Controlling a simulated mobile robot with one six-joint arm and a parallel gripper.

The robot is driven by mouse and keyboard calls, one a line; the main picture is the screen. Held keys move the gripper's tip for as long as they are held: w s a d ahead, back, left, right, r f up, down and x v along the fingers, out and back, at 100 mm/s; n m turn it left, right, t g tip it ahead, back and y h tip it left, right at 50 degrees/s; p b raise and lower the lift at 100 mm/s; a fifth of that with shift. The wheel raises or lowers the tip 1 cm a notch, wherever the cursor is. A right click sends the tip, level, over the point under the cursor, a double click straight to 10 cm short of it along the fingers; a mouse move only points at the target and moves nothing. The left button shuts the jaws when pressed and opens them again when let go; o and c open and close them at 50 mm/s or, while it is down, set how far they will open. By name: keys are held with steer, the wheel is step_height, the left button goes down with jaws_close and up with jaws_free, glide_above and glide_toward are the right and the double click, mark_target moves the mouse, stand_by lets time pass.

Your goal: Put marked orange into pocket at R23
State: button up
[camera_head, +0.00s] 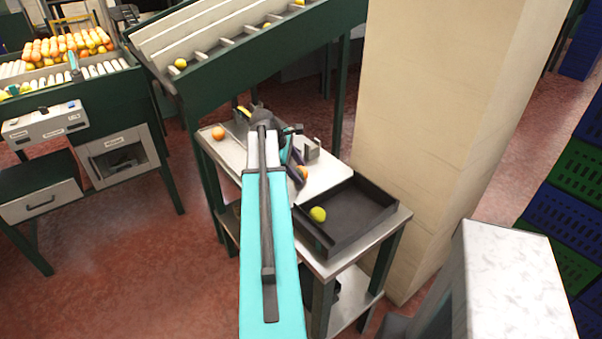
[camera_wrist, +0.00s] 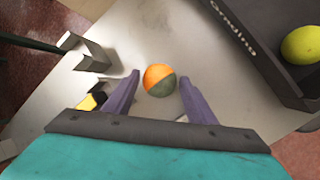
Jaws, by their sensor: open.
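The marked orange (camera_wrist: 160,80), half orange and half dark green, rests on the light worktop (camera_wrist: 150,30) in the wrist view. In the head view, an orange fruit (camera_head: 303,173) shows partly beside my gripper (camera_head: 294,164). My gripper (camera_wrist: 159,88) is open, with its purple fingers on either side of the marked orange's near part and gaps on both sides. A sloped green rack (camera_head: 270,50) with divided pockets stands behind the worktop in the head view. No R23 label is readable.
A dark tray (camera_head: 372,195) holding a yellow-green fruit (camera_head: 318,214) stands right of the gripper. Another orange fruit (camera_head: 218,133) lies at the worktop's left. A small metal bracket (camera_wrist: 92,55) stands left in the wrist view. A beige pillar (camera_head: 440,120) rises at right.

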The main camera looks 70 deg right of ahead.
mark_target(298, 169)
stand_by(0.4)
steer(key=c, duration=0.9)
steer(key=shift+r, duration=0.2)
steer(key=shift+c, duration=0.2)
steer(key=shift+r+b, duration=1.15)
steer(key=shift+r, duration=3.65)
